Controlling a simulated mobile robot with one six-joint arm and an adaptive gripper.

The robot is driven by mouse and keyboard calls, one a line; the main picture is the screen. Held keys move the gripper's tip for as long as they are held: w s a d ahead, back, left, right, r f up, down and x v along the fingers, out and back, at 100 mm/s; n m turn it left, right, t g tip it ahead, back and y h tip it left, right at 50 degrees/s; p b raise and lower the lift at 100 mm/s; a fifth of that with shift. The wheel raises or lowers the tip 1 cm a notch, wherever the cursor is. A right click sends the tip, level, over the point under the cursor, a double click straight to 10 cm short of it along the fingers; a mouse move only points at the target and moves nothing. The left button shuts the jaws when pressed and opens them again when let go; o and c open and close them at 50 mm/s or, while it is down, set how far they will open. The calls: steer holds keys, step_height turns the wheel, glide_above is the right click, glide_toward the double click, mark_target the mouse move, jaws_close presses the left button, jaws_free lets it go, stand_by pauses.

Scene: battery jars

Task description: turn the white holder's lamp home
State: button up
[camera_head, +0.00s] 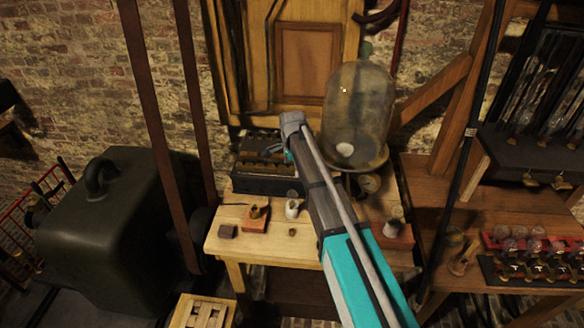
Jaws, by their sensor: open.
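The white holder (292,211) stands on the wooden table (228,246), just left of my arm. A small lamp (292,194) shows at its top; the frame is too coarse to tell how it is seated. My gripper (288,156) is above and behind the holder in the picture, apart from it. My own wrist and arm hide most of it, and only a small teal part shows. It is open, and I see nothing held in it.
Another holder (395,230) stands right of my arm. A glass bell jar (357,110) and a dark battery box (262,184) stand behind.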

mark_target(292, 194)
steer(key=shift+f, duration=0.1)
step_height(292, 194, down, 14)
steer(key=b, duration=1.3)
steer(key=shift+r+b, duration=0.25)
steer(key=shift+b, duration=0.1)
steer(key=shift+c, duration=0.3)
steer(key=c, duration=1.3)
steer(key=shift+o, duration=0.2)
steer(key=shift+m, duration=0.3)
steer(key=m, duration=0.3)
steer(key=shift+m, duration=1.4)
